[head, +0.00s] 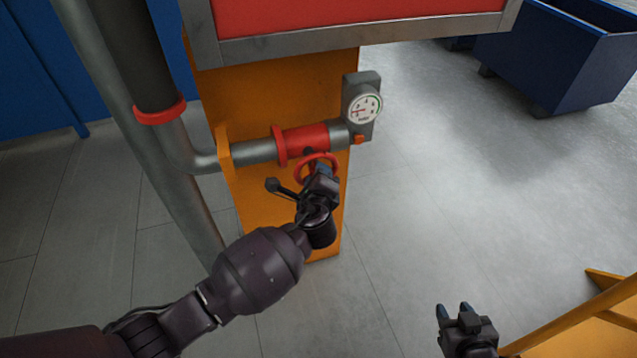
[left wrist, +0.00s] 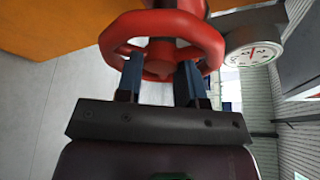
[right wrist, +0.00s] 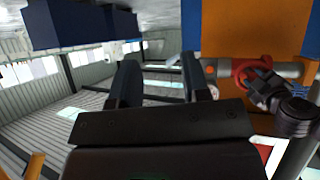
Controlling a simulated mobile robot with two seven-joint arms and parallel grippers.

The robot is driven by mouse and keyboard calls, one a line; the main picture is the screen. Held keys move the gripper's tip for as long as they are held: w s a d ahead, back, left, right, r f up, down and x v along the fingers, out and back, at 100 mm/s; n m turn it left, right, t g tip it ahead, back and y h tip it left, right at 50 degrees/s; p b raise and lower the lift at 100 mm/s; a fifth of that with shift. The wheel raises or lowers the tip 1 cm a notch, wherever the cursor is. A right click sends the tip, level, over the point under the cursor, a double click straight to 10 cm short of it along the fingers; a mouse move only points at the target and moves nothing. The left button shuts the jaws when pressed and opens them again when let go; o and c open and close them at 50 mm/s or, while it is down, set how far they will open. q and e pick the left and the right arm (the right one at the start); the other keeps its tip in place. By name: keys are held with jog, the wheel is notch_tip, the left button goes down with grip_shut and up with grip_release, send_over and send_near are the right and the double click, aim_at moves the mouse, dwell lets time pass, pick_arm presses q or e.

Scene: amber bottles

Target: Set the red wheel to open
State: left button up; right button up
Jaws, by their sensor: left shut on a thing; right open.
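The red wheel (head: 303,166) sits under the red valve body (head: 305,140) on a grey pipe, in front of an orange panel. My left gripper (head: 322,172) is at the wheel and hides part of it. In the left wrist view the red wheel (left wrist: 196,28) fills the top. The left gripper's two blue-grey fingers (left wrist: 160,78) are at its near rim, shut on it. My right gripper (head: 455,312) is open and empty at the lower right, away from the wheel. In the right wrist view its fingers (right wrist: 165,82) stand apart with nothing between them.
A round gauge (head: 365,107) in a grey housing stands at the pipe's right end. A large grey pipe (head: 170,180) runs down at the left. A blue bin (head: 555,60) stands at the upper right. An orange frame (head: 580,325) is at the lower right. The floor between is clear.

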pick_arm(q)
jog(key=n+t+b, duration=0.1)
jog(key=n+b, duration=0.1)
jog(key=b, duration=0.1)
jog(key=n+t+b, duration=0.1)
jog(key=n+b, duration=0.2)
jog(key=b, duration=0.1)
jog(key=n+t+h+b, duration=0.1)
jog(key=n+b, duration=0.1)
jog(key=b, duration=0.2)
jog(key=shift+f+n, duration=0.35)
jog(key=shift+n, duration=0.05)
pick_arm(e)
notch_tip(320, 180, down, 12)
jog(key=g, duration=0.1)
jog(key=shift+s+a, duration=0.25)
jog(key=shift+s, duration=0.05)
pick_arm(q)
jog(key=shift+r, duration=0.15)
jog(key=o, duration=0.7)
jog(key=shift+c, duration=0.2)
pick_arm(e)
jog(key=shift+a, duration=0.1)
pick_arm(q)
jog(key=shift+s, duration=0.1)
